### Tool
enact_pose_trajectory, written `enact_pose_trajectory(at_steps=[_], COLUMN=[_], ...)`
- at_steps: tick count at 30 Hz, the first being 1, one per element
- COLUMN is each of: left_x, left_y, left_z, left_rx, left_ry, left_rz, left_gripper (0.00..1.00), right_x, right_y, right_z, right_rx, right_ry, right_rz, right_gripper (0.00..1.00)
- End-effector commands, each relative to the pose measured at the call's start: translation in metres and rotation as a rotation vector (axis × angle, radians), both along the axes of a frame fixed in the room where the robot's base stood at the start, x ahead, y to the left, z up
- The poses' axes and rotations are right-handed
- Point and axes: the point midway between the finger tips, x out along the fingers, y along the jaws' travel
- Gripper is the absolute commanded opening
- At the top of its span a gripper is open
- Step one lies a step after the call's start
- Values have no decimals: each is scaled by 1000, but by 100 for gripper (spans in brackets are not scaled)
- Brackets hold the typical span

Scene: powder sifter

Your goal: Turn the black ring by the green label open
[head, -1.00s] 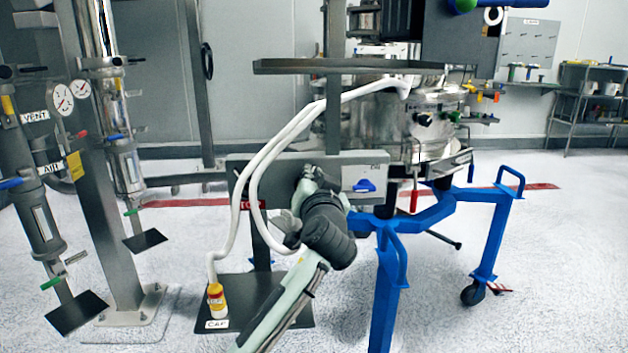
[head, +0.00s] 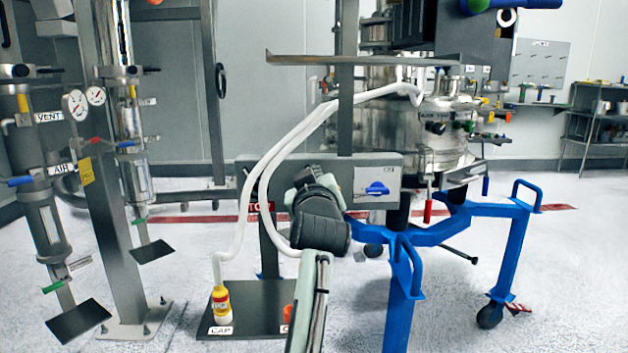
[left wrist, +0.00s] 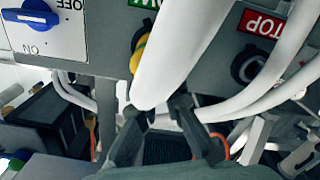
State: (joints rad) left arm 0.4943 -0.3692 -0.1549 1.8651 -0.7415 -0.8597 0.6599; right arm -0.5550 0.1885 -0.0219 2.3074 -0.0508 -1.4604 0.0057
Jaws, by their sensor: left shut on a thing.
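In the left wrist view, a grey control box carries a green label (left wrist: 145,3), cut off at the top edge. Below it is a black ring (left wrist: 136,38) with a yellow part, half covered by a thick white hose (left wrist: 170,65). My left gripper (left wrist: 157,106) has a fingertip on each side of the hose's lower bend and is shut on it, just in front of the box and below the ring. In the head view my left wrist hides the gripper, ring and green label. My right gripper is not in view.
A blue ON/OFF switch (left wrist: 43,15), a red STOP label (left wrist: 262,24) and a second black ring (left wrist: 247,66) are on the box. A blue wheeled frame (head: 440,230) stands at right. A yellow-and-white bottle (head: 221,304) stands on a black plate (head: 250,290).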

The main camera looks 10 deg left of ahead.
Motion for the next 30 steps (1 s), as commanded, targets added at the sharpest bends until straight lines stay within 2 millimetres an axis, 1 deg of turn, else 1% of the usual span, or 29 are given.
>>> enact_pose_trajectory(at_steps=[3,9,25,26,30], left_x=[-1,-1,-1,-1,-1], left_y=[2,4,4,4,4], left_z=[-2,-3,-2,-3,-2], left_rx=[-56,-111,-132,-131,-131], left_ry=[-10,-24,-30,-30,-30], left_rz=[1,1,0,0,0], left_gripper=[0,0,0,12,29], right_x=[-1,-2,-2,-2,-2], right_y=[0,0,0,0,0], right_z=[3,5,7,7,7], right_rx=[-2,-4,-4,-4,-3], right_ry=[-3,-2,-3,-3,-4], right_rz=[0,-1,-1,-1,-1], right_gripper=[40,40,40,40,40])
